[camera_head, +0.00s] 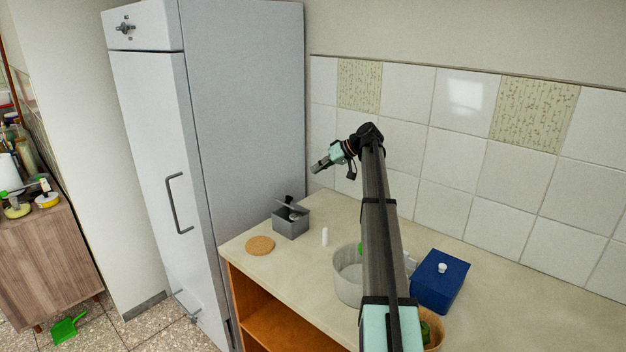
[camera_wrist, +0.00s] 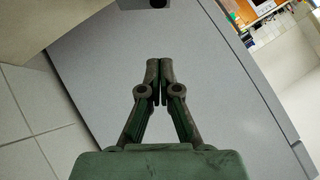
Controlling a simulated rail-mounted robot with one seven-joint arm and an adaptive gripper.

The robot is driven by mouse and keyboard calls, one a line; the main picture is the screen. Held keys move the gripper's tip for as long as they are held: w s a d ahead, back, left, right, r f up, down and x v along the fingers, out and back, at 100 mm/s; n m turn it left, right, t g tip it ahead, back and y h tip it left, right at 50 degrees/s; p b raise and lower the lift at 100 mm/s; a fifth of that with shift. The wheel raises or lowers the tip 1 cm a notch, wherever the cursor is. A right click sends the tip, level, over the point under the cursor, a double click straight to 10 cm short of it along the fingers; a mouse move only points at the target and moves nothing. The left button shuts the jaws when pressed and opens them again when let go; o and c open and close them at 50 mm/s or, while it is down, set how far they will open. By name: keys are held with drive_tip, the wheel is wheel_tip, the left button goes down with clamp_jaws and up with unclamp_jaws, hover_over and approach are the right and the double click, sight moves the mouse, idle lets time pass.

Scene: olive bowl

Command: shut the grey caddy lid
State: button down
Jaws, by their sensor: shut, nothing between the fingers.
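The grey caddy (camera_head: 291,222) stands on the counter near the tall cabinet. Its top looks open, with dark and pale parts showing at the opening. A small black piece sticks up at its back. I cannot tell which part is the lid. My gripper (camera_head: 316,168) is up in the air above and to the right of the caddy, apart from it. In the wrist view my gripper (camera_wrist: 160,66) is shut and empty, with its fingertips together before a plain grey surface. I cannot make out the caddy in the wrist view.
A cork mat (camera_head: 260,246) and a white cylinder (camera_head: 325,236) lie near the caddy. A round pale pot (camera_head: 346,286) and a blue box (camera_head: 437,284) with a white knob stand to the right. The tall grey cabinet (camera_head: 245,110) rises at left; the tiled wall (camera_head: 455,150) is behind.

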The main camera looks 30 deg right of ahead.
drive_tip(key=p, duration=0.4)
hover_over(295, 206)
drive_tip(key=w+d, duration=0.2)
wheel_tip(295, 206, down, 5)
drive_tip(key=shift+s+a+f, duration=0.15)
drive_tip(key=shift+a+f, duration=0.05)
drive_tip(key=shift+f, duration=0.4)
drive_tip(key=shift+s+a+f, duration=0.15)
drive_tip(key=shift+a+f, duration=0.05)
drive_tip(key=shift+f, duration=0.4)
drive_tip(key=shift+a+f+p, duration=0.35)
drive_tip(key=shift+f+p, duration=0.2)
drive_tip(key=shift+f, duration=0.3)
drive_tip(key=shift+s+d+f+b, duration=0.1)
drive_tip(key=shift+s+b, duration=0.05)
drive_tip(key=shift+b, duration=0.15)
